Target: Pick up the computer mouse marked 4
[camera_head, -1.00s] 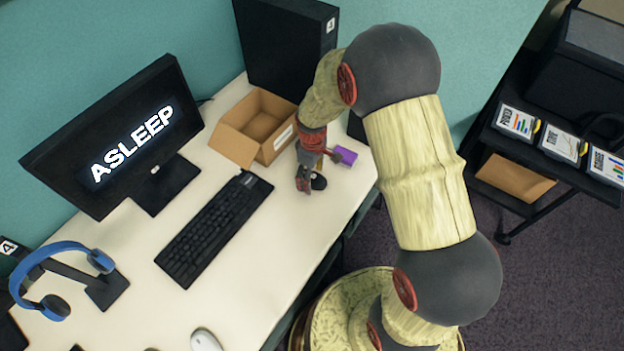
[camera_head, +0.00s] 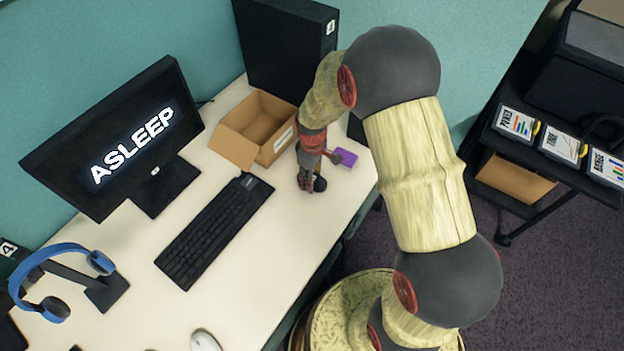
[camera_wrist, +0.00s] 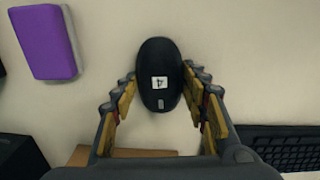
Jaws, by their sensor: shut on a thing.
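The black computer mouse (camera_wrist: 158,62) with a white label reading 4 lies between my fingertips in the wrist view. It lies on the white desk, and in the head view only a dark edge of the mouse (camera_head: 320,184) shows beside my fingers. My gripper (camera_wrist: 160,88) is shut on the mouse, with one finger at each side. In the head view my gripper (camera_head: 309,183) points down to the desk near its right end. I cannot tell any gap between the mouse and the desk.
A purple block (camera_head: 347,159) lies just right of my gripper. An open cardboard box (camera_head: 236,148) stands behind it, and a black keyboard (camera_head: 214,230) lies to the left. A monitor (camera_head: 118,135) reads ASLEEP. A white mouse (camera_head: 205,340) lies at the front.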

